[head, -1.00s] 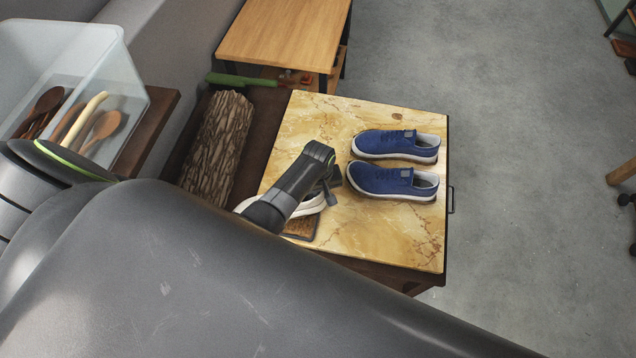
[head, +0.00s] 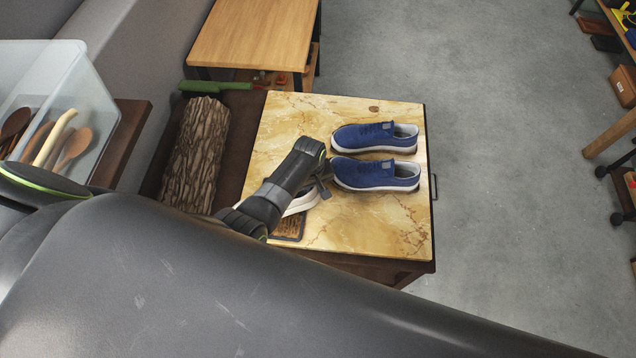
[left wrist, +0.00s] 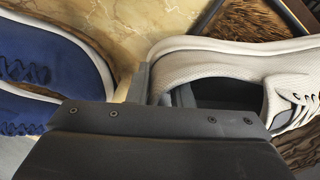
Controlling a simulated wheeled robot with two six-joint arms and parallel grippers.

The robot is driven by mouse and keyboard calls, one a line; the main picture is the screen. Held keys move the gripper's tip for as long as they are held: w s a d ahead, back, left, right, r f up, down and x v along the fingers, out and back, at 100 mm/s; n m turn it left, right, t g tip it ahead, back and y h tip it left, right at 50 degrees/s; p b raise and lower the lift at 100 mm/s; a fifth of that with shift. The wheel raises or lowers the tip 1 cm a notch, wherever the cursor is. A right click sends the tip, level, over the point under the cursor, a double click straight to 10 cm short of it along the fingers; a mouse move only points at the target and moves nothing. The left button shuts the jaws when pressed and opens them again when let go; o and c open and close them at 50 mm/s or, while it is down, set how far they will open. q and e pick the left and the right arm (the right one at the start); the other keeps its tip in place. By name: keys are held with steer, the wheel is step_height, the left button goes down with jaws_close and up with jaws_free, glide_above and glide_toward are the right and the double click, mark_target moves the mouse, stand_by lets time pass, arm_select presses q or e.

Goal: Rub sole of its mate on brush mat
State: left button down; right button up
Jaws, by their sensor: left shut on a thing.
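My left gripper (head: 324,182) is shut on the heel wall of a white shoe (head: 302,203). In the left wrist view, one finger of the gripper (left wrist: 160,88) is outside the heel and the other is inside the shoe opening. The white shoe (left wrist: 215,62) shows its pale laces at the right. The brush mat (head: 290,229), brown with a dark frame, lies under or just below the shoe. Its bristles (left wrist: 250,20) also show in the left wrist view. I cannot tell whether the sole touches them. My right gripper is not in view.
Two blue shoes (head: 375,174) stand on the marble-patterned tabletop (head: 380,225), close to the right of my left gripper. A log (head: 196,155) and a green-handled brush (head: 213,87) lie to the left. A clear bin (head: 70,95) holds wooden spoons. The tabletop's front right is clear.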

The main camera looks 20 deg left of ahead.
arm_select(q)
steer(key=shift+s+a+f, duration=0.1)
steer(key=shift+s+a, duration=0.45)
steer(key=shift+s, duration=0.05)
steer(key=shift+s+a, duration=1.05)
steer(key=shift+s, duration=0.05)
steer(key=shift+w+d, duration=0.7)
steer(key=shift+d, duration=0.2)
steer(key=shift+w+d+b, duration=0.4)
steer(key=shift+w+d, duration=0.05)
steer(key=shift+w, duration=0.1)
steer(key=shift+w+d+b, duration=0.3)
steer(key=shift+w+d, duration=0.6)
steer(key=shift+w, duration=0.15)
steer(key=shift+s+a+r+p, duration=0.2)
steer(key=shift+a+p, duration=0.05)
steer(key=shift+p, duration=0.15)
steer(key=shift+s+a+p, duration=0.35)
steer(key=shift+s+a, duration=0.2)
steer(key=shift+s+a+f, duration=0.1)
steer(key=shift+s+a, duration=1.3)
steer(key=shift+a, duration=0.05)
